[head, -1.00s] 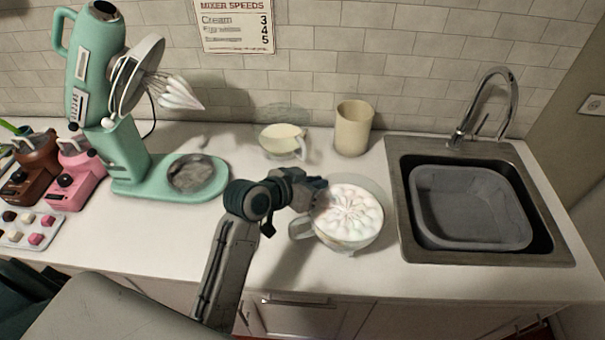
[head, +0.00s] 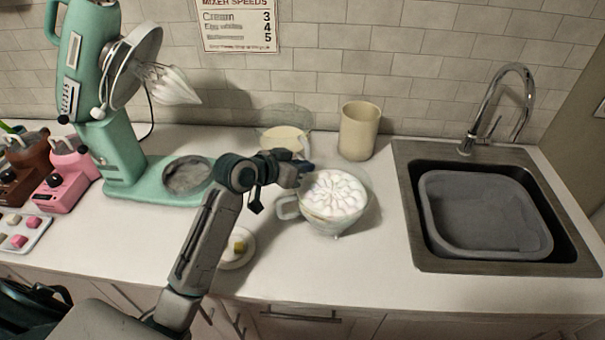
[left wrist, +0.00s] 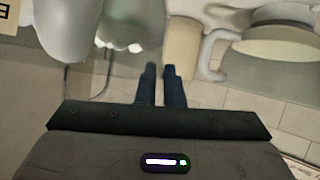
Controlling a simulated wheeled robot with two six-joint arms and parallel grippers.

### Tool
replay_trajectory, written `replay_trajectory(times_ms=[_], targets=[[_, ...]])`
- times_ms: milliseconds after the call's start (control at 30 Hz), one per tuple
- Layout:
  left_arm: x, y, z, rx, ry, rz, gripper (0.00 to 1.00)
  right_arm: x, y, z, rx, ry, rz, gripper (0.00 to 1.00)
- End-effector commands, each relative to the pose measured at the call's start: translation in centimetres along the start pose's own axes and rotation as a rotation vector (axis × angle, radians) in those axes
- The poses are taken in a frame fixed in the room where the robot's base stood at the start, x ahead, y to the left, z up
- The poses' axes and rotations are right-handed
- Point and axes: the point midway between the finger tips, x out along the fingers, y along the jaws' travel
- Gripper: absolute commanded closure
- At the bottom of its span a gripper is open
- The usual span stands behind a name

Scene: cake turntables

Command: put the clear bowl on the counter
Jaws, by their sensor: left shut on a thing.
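A clear bowl (head: 318,220) with a handle, filled with swirled white cream, is at the middle of the counter (head: 400,290). My left gripper (head: 303,170) is at its upper left rim and shut on it. In the left wrist view the two fingers (left wrist: 160,88) are close together, with the bowl (left wrist: 118,30) beyond them at the upper left. I cannot tell whether the bowl's base touches the counter. A second clear bowl (head: 282,117) with pale yellow contents stands at the back wall. My right gripper is not in view.
A beige canister (head: 359,130) stands behind the bowl. A sink (head: 408,205) with a grey tub (head: 485,215) is on the right. A green mixer (head: 118,155) is on the left. A small plate (head: 238,262) lies near my arm. The counter's front right is clear.

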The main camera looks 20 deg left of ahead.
Motion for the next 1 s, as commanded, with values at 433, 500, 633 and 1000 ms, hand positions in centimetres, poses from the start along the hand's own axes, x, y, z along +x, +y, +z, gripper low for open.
replay_trajectory(times_ms=[433, 500, 633, 1000], targets=[[0.1, 0.0, 0.2, 0.000, 0.000, 0.000, 0.73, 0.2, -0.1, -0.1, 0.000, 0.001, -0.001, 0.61], [0.1, 0.0, 0.2, 0.000, 0.000, 0.000, 0.71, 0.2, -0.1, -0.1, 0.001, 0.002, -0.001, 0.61], [0.1, 0.0, 0.2, 0.000, 0.001, 0.000, 0.71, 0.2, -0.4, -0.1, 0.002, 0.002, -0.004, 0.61], [-2.6, -0.1, 0.4, 0.007, 0.000, -0.003, 0.71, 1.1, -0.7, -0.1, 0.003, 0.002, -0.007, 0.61]])
